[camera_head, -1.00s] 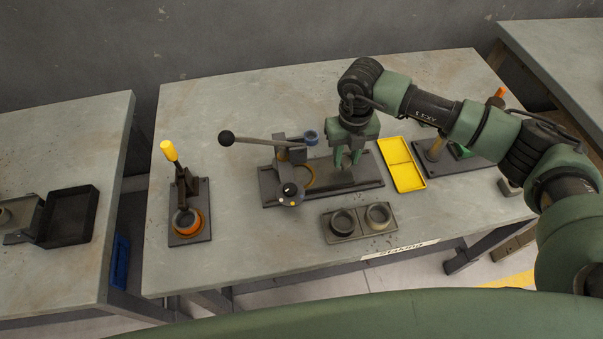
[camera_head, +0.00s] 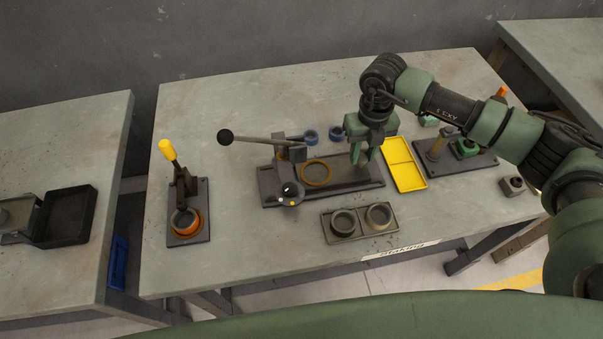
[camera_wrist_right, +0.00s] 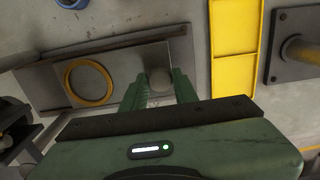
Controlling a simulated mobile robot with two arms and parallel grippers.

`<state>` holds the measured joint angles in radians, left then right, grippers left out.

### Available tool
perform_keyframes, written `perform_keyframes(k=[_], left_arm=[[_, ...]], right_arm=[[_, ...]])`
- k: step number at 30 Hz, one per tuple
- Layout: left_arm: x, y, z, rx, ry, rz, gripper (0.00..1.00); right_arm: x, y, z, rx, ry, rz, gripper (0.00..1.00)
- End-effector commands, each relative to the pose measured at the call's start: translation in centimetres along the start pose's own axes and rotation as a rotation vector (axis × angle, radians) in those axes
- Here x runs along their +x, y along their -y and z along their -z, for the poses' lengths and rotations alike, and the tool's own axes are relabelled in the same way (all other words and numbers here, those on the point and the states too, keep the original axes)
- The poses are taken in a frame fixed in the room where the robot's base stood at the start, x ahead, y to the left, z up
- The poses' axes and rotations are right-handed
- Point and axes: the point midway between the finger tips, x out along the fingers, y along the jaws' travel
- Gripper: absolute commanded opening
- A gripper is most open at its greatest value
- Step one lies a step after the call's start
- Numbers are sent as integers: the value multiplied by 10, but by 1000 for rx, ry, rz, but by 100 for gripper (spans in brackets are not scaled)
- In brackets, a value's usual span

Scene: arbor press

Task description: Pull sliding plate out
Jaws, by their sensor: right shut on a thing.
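The arbor press (camera_head: 288,192) stands mid-table with its long lever pointing left. Its sliding plate (camera_head: 340,168) lies in a dark base rail and carries an orange ring (camera_head: 316,173), which sits just right of the press head. My right gripper (camera_head: 362,158) is at the plate's right end. In the right wrist view, the sliding plate (camera_wrist_right: 124,72) shows with the ring (camera_wrist_right: 90,82) at its left part. My left gripper is not in view.
A yellow tray (camera_head: 411,181) lies close to the right of the rail. A grey holder with two cups (camera_head: 359,236) stands in front. A fixture with a post (camera_head: 434,152) is farther right, and a yellow-handled press (camera_head: 200,234) is at the left.

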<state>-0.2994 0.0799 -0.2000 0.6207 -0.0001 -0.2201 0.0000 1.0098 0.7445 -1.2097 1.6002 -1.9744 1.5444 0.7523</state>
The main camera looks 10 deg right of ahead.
Motion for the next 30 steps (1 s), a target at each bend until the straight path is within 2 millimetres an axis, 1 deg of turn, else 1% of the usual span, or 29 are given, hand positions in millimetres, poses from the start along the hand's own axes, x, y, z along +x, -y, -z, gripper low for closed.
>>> perform_keyframes(k=[3,11,24,30], left_arm=[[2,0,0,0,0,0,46],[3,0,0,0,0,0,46],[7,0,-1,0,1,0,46],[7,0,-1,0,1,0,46]], right_arm=[[1,7,0,2,0,1,6],[0,12,0,1,-1,0,6],[1,33,0,2,0,1,6],[0,37,0,2,0,3,6]])
